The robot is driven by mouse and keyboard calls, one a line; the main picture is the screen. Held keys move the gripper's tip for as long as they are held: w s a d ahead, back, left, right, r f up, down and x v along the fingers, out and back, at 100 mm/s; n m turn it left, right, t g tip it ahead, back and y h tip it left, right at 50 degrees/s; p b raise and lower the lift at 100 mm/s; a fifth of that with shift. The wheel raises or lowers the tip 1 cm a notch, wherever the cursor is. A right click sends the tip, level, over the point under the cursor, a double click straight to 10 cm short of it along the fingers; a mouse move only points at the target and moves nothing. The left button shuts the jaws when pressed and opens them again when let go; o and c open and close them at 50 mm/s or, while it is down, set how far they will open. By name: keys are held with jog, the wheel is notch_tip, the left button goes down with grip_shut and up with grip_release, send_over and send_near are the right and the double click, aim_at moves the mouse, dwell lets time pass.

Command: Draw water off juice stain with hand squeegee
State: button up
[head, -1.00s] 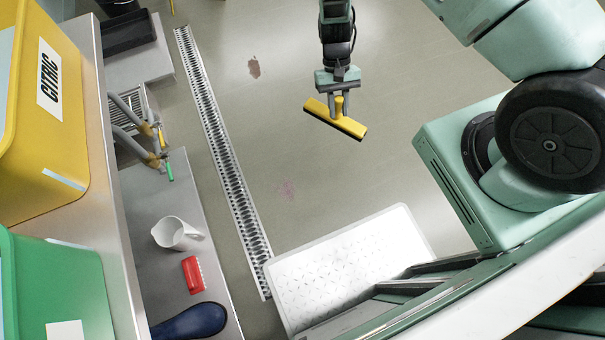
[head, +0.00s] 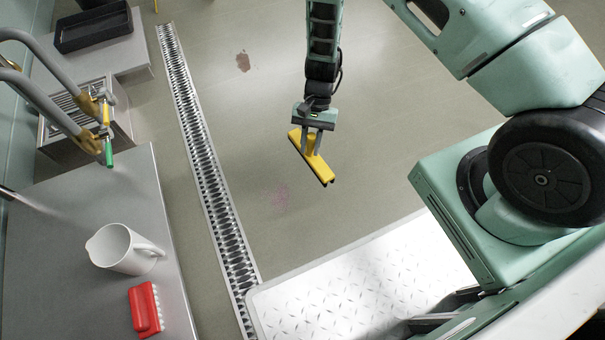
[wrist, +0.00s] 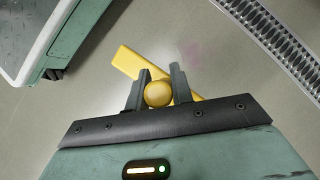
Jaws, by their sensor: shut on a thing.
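My gripper (head: 318,126) is shut on the yellow hand squeegee (head: 318,163) and holds it over the floor. In the wrist view the round handle end of the squeegee (wrist: 158,93) sits between the two fingers, with the yellow head slanting behind it. A faint pink-purple stain (head: 280,197) lies on the floor, left of and nearer than the squeegee. It also shows in the wrist view (wrist: 193,50), just past the squeegee head. A darker brown-red stain (head: 243,62) lies farther back on the floor. I cannot make out water on the floor.
A metal floor drain (head: 205,165) runs along the left of the stains. A white patterned platform (head: 365,290) lies at the front. A steel bench at left holds a white jug (head: 122,249) and a red brush (head: 146,309). A black tray (head: 93,27) stands farther back.

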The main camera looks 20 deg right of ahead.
aim_at(303, 157)
jog(key=shift+m+y, duration=0.4)
jog(key=shift+m, duration=0.4)
jog(key=f+b, duration=0.2)
jog(key=f, duration=0.1)
jog(key=a+f+b, duration=0.1)
jog(key=f+b, duration=0.1)
jog(key=a+f+b, duration=0.1)
jog(key=f+b, duration=0.2)
jog(key=shift+w+a+f, duration=0.1)
jog(key=shift+w+f, duration=0.1)
jog(key=shift+f, duration=0.15)
notch_tip(303, 157, down, 6)
jog(key=b, duration=0.5)
jog(key=shift+r, duration=0.1)
jog(key=shift+f+b, duration=0.65)
jog(key=shift+f, duration=0.3)
